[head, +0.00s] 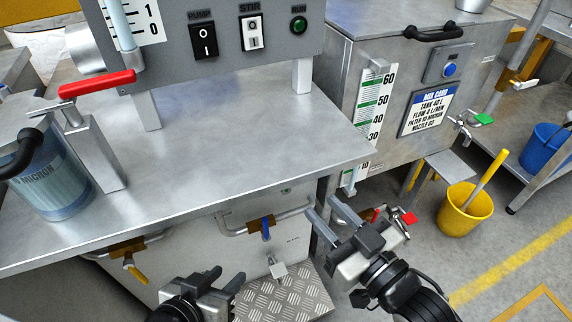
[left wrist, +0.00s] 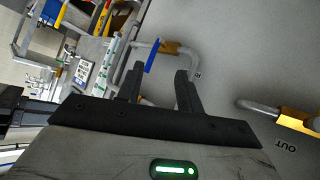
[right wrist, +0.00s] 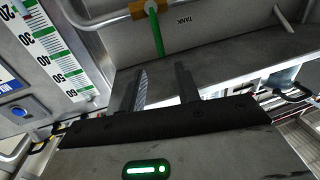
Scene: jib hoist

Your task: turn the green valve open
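A green lever (right wrist: 156,32) on a brass valve body shows in the right wrist view, on a pipe beside the label TANK. It lies beyond my right gripper's fingertips, apart from them. I cannot make out this lever in the head view, where the bench top may hide it. My right gripper (head: 330,212) is open and empty at the bench's front right edge; its fingers also show in the right wrist view (right wrist: 162,82). My left gripper (head: 222,279) is open and empty, low in front of the bench; its fingers also show in the left wrist view (left wrist: 158,82).
A blue-lever valve (head: 266,228) and a yellow-lever valve (head: 135,270) sit under the bench (head: 250,130). A red-handled lever (head: 97,84) stands on the bench. A small green tap handle (head: 484,119) is on the tank's side. A yellow bucket (head: 465,212) stands on the floor.

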